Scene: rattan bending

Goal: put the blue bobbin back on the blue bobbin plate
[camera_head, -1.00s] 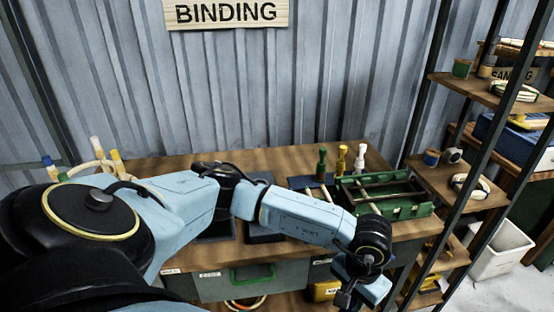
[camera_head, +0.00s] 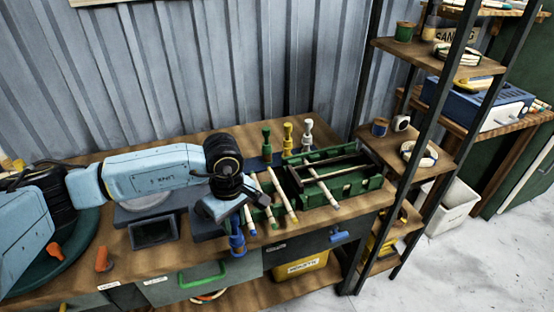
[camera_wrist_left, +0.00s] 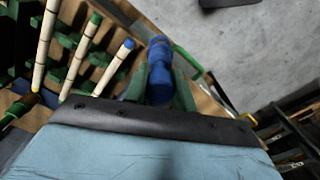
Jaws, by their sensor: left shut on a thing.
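The blue bobbin (camera_head: 237,240) is in my left gripper (camera_head: 235,217), near the front edge of the workbench. In the left wrist view the blue bobbin (camera_wrist_left: 158,75) sits between the two green fingers of my left gripper (camera_wrist_left: 160,85), which is shut on it. Green (camera_head: 267,141), yellow (camera_head: 288,139) and white (camera_head: 308,135) bobbins stand upright at the back of the bench. A dark blue plate (camera_head: 258,162) shows partly near the green bobbin; I cannot tell whether it is the blue bobbin plate. My right gripper is not in view.
A green rack (camera_head: 352,185) with pale rattan sticks (camera_head: 287,196) lies right of my left gripper. A dark tray (camera_head: 153,232) lies to its left. A shelf unit (camera_head: 450,146) stands right of the bench. An orange object (camera_head: 103,258) stands near the front edge.

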